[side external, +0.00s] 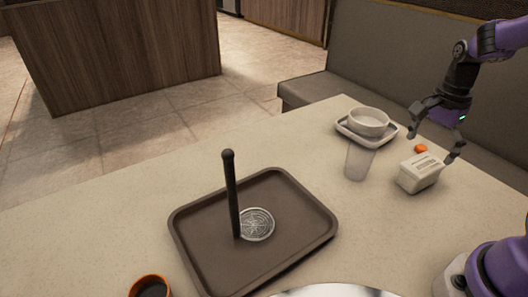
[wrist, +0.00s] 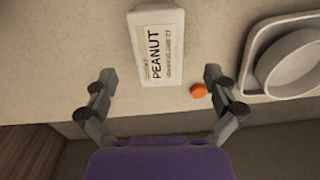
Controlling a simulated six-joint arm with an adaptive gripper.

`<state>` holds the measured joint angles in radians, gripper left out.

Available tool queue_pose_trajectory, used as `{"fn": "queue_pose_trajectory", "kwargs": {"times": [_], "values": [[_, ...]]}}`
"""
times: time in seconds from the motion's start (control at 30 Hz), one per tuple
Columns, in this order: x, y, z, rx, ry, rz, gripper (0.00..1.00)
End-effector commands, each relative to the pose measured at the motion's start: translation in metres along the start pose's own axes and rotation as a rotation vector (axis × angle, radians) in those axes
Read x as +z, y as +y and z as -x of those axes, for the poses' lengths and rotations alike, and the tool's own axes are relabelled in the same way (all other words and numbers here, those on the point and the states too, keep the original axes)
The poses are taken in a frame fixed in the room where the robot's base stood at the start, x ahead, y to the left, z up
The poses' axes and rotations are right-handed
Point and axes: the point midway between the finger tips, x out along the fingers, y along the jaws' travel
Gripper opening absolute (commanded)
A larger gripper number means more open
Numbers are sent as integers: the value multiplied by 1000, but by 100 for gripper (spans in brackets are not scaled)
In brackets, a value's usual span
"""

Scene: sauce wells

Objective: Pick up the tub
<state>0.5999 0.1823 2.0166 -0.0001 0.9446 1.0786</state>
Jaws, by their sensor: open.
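The tub (side external: 419,173) is a white box with a printed label and stands on the table at the right in the side view. In the wrist view the tub (wrist: 157,45) shows its label reading "PEANUT", ahead of the fingers and roughly between their lines. My gripper (side external: 434,148) is open and empty, above and just behind the tub in the side view. In the wrist view my gripper (wrist: 160,76) has its two fingers spread wide, with the tub's near edge close to the fingertip line. I see no contact with the tub.
A small orange thing (side external: 421,148) lies behind the tub, near the right finger in the wrist view. A clear cup (side external: 358,160) and a white bowl (side external: 369,120) on a square dish (side external: 350,132) stand left of it. A brown tray (side external: 190,235) with an upright dark rod (side external: 232,190) lies further left.

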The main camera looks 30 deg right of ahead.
Motion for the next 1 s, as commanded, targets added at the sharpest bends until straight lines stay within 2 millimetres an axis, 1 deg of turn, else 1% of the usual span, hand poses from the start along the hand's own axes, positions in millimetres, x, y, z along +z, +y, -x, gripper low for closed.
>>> {"fn": "queue_pose_trajectory", "kwargs": {"times": [0.03, 0.1, 0.27, 0.5, 0.6, 0.8, 0.83, 0.87, 0.9, 0.97, 1.0], "values": [[0, 0, -8, 4, -2, 1, 100], [0, 0, -17, 3, -2, 2, 100], [-1, 1, -31, 2, -1, 3, 100], [-6, 3, -67, 3, -1, 6, 100], [-6, 3, -74, 2, 0, 7, 100], [-6, 2, -74, -1, 2, 7, 100], [-6, 2, -74, -1, 2, 7, 90], [-6, 2, -74, 0, 2, 7, 75], [-6, 2, -74, 0, 2, 7, 55], [-6, 2, -74, 0, 1, 8, 25], [-6, 3, -74, 0, 1, 8, 13]]}}
